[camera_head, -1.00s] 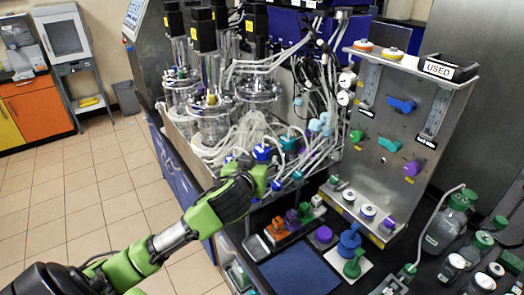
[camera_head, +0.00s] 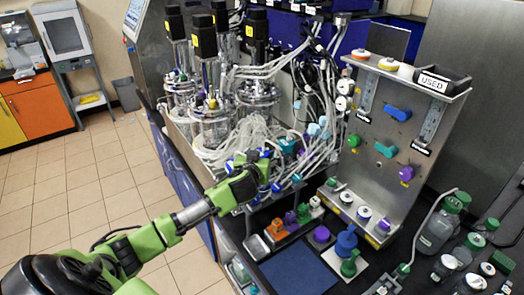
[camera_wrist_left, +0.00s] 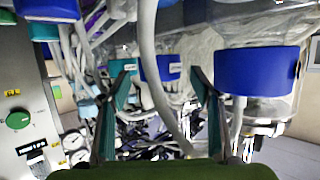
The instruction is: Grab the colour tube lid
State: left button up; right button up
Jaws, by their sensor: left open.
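My left gripper (camera_head: 264,166) is among the capped tubes at the front of the bioreactors. In the left wrist view the left gripper (camera_wrist_left: 161,78) is open, its two teal fingers apart. A blue lid (camera_wrist_left: 160,68) and a pale tube show in the gap between the fingers, beyond the tips; no contact is visible. A larger blue lid (camera_wrist_left: 257,71) is to the right of the fingers, and another blue lid (camera_wrist_left: 47,9) is at the upper left. My right gripper is not in view.
Glass bioreactors (camera_head: 212,125) and a tangle of pale tubing stand behind the gripper. A metal panel (camera_head: 385,170) with coloured valves stands to the right. A blue mat (camera_head: 298,272) lies clear in front, with small coloured parts and bottles (camera_head: 437,230) around it.

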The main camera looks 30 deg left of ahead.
pick_arm(q)
jog(key=shift+x, duration=1.2)
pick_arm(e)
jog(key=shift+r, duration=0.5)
pick_arm(q)
jog(key=c, duration=1)
jog(key=shift+c, duration=0.4)
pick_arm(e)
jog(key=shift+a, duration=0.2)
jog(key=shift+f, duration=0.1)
